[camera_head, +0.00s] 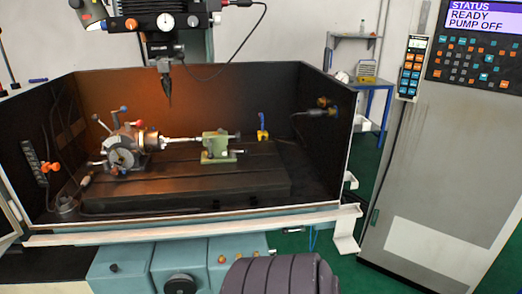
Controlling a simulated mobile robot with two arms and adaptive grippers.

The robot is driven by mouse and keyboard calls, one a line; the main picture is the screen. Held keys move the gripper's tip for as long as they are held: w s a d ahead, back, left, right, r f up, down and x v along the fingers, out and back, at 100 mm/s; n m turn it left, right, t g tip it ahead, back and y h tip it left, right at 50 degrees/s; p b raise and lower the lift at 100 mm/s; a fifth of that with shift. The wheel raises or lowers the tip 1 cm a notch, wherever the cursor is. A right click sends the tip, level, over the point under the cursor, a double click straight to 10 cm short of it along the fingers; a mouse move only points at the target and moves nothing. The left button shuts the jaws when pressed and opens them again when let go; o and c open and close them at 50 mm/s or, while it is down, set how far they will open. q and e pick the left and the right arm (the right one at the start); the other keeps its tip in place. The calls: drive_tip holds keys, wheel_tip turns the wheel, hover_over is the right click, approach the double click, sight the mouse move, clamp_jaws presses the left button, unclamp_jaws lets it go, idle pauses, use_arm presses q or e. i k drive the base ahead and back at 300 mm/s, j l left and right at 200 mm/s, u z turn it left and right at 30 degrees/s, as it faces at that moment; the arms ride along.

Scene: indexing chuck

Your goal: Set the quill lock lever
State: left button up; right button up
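The dark machine head (148,22) hangs at the top centre and its upper part is cut off by the frame edge. A tapered tool (168,92) points straight down below it. A short lever with a red tip (225,3) sticks out at the head's right. I cannot tell which of these small parts is the quill lock lever, or its position. Neither of my grippers is in view.
Below the head, an indexing chuck (122,150) and a green tailstock (216,146) hold a rod on the dark table (200,188). Black guard walls (308,130) surround it. A control cabinet (440,150) stands right; its screen (482,17) reads READY, PUMP OFF. A cable loops right of the head.

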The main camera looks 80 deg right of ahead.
sight(210, 156)
drive_tip(key=z, duration=2.15)
drive_tip(key=i+j+z, duration=0.1)
drive_tip(key=i, duration=0.1)
